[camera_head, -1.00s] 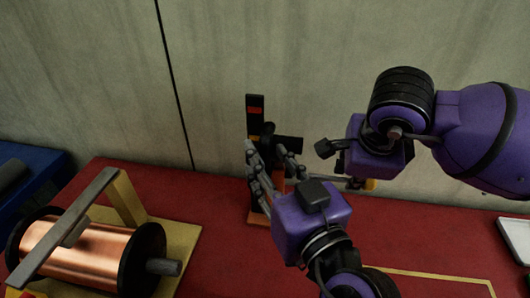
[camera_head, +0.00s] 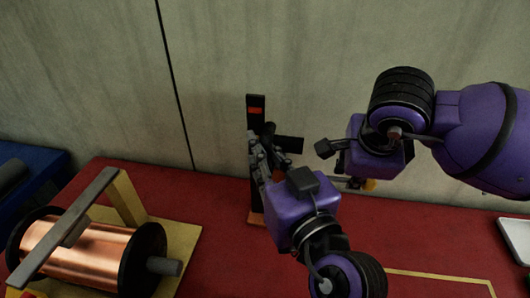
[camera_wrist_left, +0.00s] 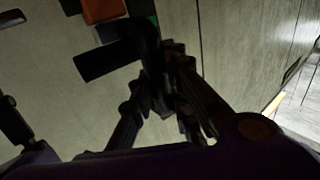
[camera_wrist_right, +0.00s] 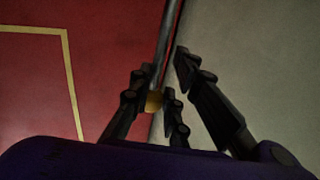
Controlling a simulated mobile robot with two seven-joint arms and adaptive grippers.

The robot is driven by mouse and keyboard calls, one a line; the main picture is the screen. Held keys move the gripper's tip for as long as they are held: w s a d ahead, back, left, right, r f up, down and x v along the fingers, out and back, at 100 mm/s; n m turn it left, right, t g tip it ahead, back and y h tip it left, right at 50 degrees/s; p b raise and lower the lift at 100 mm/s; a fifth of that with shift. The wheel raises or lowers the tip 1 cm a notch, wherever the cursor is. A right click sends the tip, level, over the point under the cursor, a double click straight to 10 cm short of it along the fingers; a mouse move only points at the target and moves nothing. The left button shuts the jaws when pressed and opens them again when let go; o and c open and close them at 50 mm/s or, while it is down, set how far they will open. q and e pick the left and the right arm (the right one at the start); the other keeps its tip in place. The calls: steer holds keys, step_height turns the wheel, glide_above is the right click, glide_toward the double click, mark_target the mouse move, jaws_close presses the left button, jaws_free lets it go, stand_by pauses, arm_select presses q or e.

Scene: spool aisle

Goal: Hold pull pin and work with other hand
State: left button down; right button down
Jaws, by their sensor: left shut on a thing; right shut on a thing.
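A black upright post (camera_head: 255,115) with an orange-red label stands on an orange base (camera_head: 256,219) at the back of the red bench. A black handle (camera_head: 289,144) sticks out to its right. My left gripper (camera_head: 262,157) is shut on this handle's black part, also seen between its fingers in the left wrist view (camera_wrist_left: 145,45). My right gripper (camera_wrist_right: 165,85) is shut on a thin grey rod (camera_wrist_right: 171,30) with a brass-coloured piece (camera_wrist_right: 153,102), apparently the pull pin. In the head view my right wrist mostly hides the rod; its yellowish end (camera_head: 370,185) shows.
A copper wire spool (camera_head: 85,252) in a yellow stand (camera_head: 185,235) sits at the left front. A blue bin (camera_head: 40,165) is at the far left. A white tray (camera_head: 515,240) lies at the right edge. A wall rises behind the bench.

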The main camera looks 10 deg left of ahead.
mark_target(267, 138)
arm_select(q)
steer(key=shift+d+r, duration=0.1)
steer(key=shift+r, duration=2)
steer(key=shift+w, duration=0.1)
steer(key=c, duration=1.7)
jaws_free()
steer(key=shift+o, duration=0.3)
steer(key=shift+d+f, duration=0.1)
steer(key=shift+s+d, duration=0.1)
steer(key=shift+s, duration=0.2)
steer(key=v, duration=1.1)
